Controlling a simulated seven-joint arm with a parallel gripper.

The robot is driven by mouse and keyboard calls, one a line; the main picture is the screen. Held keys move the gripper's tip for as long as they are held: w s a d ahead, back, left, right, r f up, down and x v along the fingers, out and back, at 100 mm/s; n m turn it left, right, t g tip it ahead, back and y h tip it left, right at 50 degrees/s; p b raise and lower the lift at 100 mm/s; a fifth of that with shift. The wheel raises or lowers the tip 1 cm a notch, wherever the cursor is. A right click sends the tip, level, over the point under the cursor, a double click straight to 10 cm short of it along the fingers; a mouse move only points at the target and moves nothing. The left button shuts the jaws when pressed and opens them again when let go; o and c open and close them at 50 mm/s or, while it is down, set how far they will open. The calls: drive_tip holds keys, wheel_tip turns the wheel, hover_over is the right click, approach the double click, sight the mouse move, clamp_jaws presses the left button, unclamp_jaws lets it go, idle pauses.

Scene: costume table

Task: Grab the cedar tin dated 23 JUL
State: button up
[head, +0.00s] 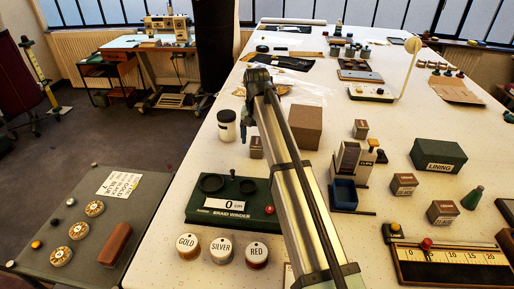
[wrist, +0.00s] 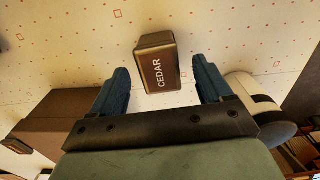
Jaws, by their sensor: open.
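A small brown tin (wrist: 158,65) with a dark label reading CEDAR shows in the wrist view, ahead of and between the two blue fingers of my gripper (wrist: 160,66). My gripper is open, with a gap between each finger and the tin. In the head view a small brown tin (head: 256,148) stands between a white jar and a brown box, partly behind my arm; it appears to be the same one. No date can be read on it. Other small brown tins stand to the right in the head view (head: 361,129), (head: 404,184), (head: 442,212); their writing is too small to read.
The large brown box (head: 306,126) is left of my gripper in the wrist view (wrist: 55,125), and the white jar (head: 227,126) is right (wrist: 255,92). A green braid winder (head: 205,213) and lidded pots (head: 221,249) are nearer. A green LINING box (head: 438,156) stands right.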

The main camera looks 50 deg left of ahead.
wheel_tip(320, 180, down, 2)
drive_tip(key=shift+f, duration=0.25)
drive_tip(key=c, duration=1.1)
